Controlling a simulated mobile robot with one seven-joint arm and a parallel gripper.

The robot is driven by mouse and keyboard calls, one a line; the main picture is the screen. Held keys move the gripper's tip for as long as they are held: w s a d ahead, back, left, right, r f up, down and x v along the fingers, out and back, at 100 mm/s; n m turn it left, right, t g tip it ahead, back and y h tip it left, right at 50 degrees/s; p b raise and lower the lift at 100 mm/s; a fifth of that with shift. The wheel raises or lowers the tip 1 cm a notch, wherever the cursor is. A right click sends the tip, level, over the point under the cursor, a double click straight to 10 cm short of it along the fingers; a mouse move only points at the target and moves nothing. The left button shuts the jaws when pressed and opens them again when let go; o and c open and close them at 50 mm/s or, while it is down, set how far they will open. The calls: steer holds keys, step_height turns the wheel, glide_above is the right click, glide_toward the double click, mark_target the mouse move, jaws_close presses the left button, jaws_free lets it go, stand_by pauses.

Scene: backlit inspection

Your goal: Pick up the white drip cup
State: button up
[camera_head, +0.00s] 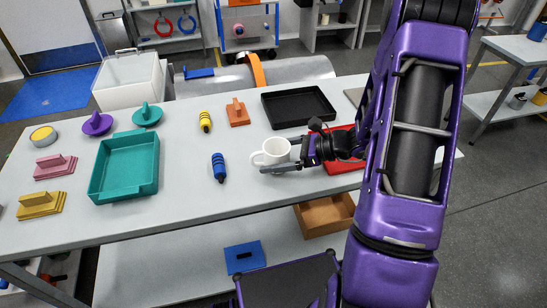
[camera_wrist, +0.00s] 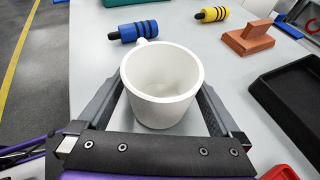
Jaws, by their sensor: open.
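The white cup (camera_head: 273,153) stands upright on the light grey table, near its front edge, with its handle pointing left in the head view. In the wrist view the cup (camera_wrist: 161,90) is between my two fingers, and its inside looks empty. My gripper (camera_head: 285,154) is open and low at the cup, with a finger on either side. In the wrist view the gripper (camera_wrist: 162,100) shows a small gap by the right finger; contact at the left finger is unclear.
A blue cylinder (camera_head: 219,167) lies left of the cup. A black tray (camera_head: 298,106) lies behind it, and a red tray (camera_head: 338,163) lies partly under my arm. An orange block (camera_head: 237,113), a yellow cylinder (camera_head: 205,122) and a teal tray (camera_head: 112,187) are farther off.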

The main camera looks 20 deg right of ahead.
steer(key=c, duration=1.1)
